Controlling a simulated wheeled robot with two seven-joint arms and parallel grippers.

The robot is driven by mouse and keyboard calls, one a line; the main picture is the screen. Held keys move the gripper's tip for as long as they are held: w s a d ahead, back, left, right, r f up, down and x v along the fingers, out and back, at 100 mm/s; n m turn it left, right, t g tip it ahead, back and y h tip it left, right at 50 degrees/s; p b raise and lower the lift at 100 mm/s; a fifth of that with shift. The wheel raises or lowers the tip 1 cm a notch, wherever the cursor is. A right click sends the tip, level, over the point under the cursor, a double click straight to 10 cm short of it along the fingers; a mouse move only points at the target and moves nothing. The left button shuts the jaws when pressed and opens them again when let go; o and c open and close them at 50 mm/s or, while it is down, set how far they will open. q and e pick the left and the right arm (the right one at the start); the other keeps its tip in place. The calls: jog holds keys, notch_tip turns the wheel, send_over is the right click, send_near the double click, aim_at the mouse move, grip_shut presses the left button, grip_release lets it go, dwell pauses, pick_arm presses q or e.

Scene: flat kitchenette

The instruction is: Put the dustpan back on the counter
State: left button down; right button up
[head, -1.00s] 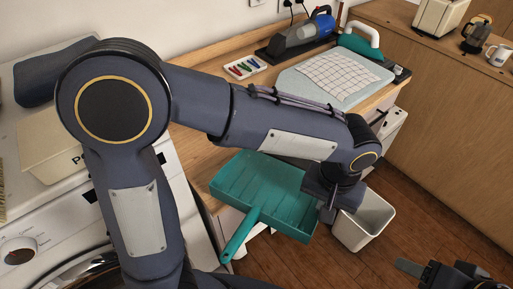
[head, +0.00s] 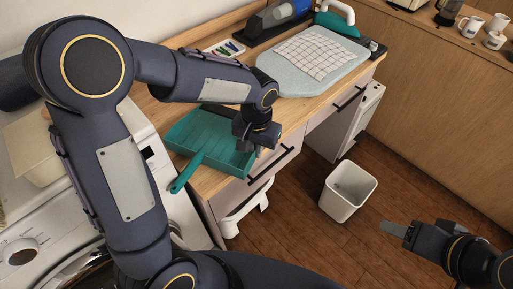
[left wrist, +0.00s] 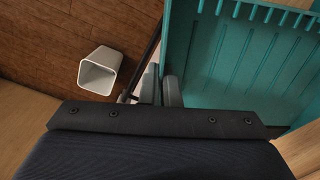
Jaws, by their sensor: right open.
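The teal dustpan (head: 207,138) is over the front part of the wooden counter (head: 232,178) in the head view, its handle pointing toward the lower left. I cannot tell whether it touches the top or hangs just above it. My left gripper (head: 257,150) is at its right side, shut on its side wall. In the left wrist view the fingers (left wrist: 170,92) pinch the edge of the dustpan (left wrist: 240,60). My right gripper (head: 394,230) is open and empty, over the floor at the lower right.
An ironing board (head: 315,57) with a checked cloth lies on the counter behind the dustpan. A marker tray (head: 224,49) and a handheld vacuum (head: 285,14) are further back. A white bin (head: 348,190) stands on the floor. A washing machine (head: 50,225) is at left.

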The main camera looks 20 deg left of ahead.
pick_arm(q)
jog(key=shift+f, duration=0.4)
jog(key=shift+f, duration=0.15)
jog(key=c, duration=1.7)
grip_release()
notch_tip(320, 180, up, 12)
jog(key=shift+d+r, duration=0.1)
jog(key=shift+r, duration=0.05)
